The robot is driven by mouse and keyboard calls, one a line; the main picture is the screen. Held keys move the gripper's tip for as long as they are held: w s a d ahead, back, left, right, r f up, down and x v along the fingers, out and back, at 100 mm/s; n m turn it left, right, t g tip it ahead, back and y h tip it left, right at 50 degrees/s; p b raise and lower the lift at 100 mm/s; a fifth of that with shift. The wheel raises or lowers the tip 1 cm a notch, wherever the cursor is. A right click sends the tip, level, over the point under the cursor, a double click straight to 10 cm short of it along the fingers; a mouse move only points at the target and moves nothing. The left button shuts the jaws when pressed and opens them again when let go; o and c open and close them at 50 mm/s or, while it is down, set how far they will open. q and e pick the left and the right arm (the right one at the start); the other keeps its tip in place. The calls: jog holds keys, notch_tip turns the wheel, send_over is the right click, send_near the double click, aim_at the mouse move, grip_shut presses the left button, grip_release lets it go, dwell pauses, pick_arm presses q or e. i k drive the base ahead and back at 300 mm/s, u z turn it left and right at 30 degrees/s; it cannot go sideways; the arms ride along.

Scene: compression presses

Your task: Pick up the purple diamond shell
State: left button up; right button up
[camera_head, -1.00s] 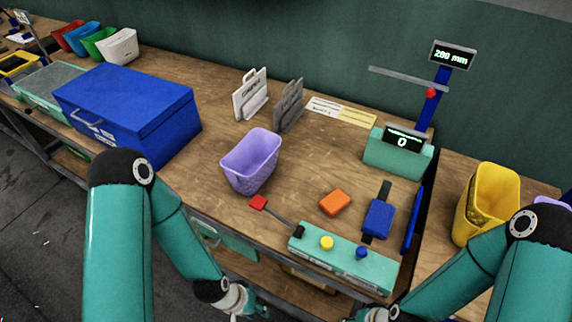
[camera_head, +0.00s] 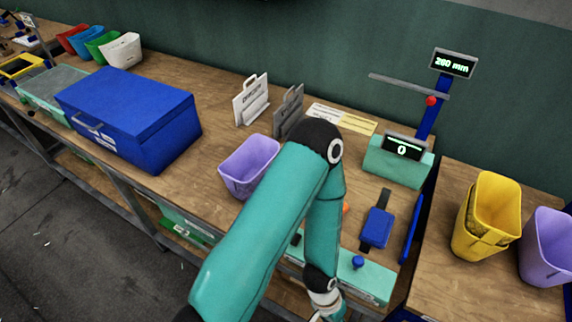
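A purple shell (camera_head: 247,163) stands on the wooden bench, open at the top, with my arm covering its lower right side. Its patterned wall shows only in the earlier frame. A second purple shell (camera_head: 548,248) stands at the far right, beside stacked yellow shells, and its visible side looks plain. One arm, which looks like my left, rises from the bottom and bends down in front of the bench. Only the wrist end of my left gripper (camera_head: 331,313) shows at the bottom edge, apart from both purple shells; its fingers are cut off. My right gripper is out of view.
A big blue box (camera_head: 130,112) stands left of the near purple shell. White (camera_head: 250,100) and grey (camera_head: 289,111) holders stand behind it. A teal gauge (camera_head: 400,160), a blue block (camera_head: 377,225) and yellow shells (camera_head: 487,215) are to the right. Bare bench lies between box and shell.

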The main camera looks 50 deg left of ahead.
aim_at(241, 173)
jog(key=u, duration=0.05)
jog(key=k, duration=1.35)
jog(key=u, duration=1.1)
jog(key=i, duration=1)
